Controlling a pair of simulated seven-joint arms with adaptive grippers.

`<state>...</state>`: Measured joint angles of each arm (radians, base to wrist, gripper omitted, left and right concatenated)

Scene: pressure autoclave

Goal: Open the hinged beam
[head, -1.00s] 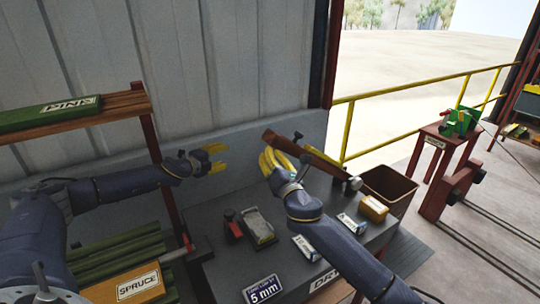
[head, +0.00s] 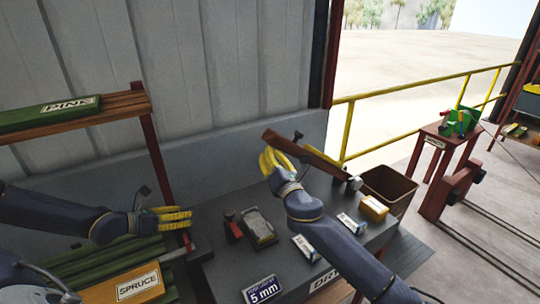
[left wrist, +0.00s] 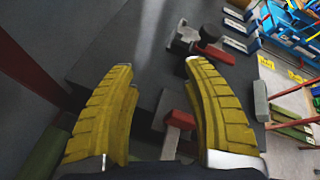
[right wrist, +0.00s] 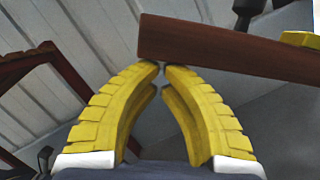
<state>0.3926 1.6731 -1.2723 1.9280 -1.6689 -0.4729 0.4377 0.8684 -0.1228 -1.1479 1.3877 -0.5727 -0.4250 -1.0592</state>
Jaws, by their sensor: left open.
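The hinged beam (head: 318,160) is a dark reddish-brown bar over the bench. It is tilted, with its free end up at the left and its lower right end at a metal fitting. In the right wrist view the beam (right wrist: 225,52) crosses just past my fingertips. My right gripper (head: 266,160) is at the beam's free end. Its yellow fingertips (right wrist: 162,68) meet at the beam's lower edge, with no beam visible between them; contact is unclear. My left gripper (head: 190,217) is open and empty, left of the bench and away from the beam.
The dark bench (head: 215,270) holds a grey-topped block (head: 258,227), small boxes, a yellow box (head: 374,208) and a 5 mm sign (head: 262,289). A brown bin (head: 392,187) stands at its right. A rack with green bars and a SPRUCE box (head: 138,284) is at left.

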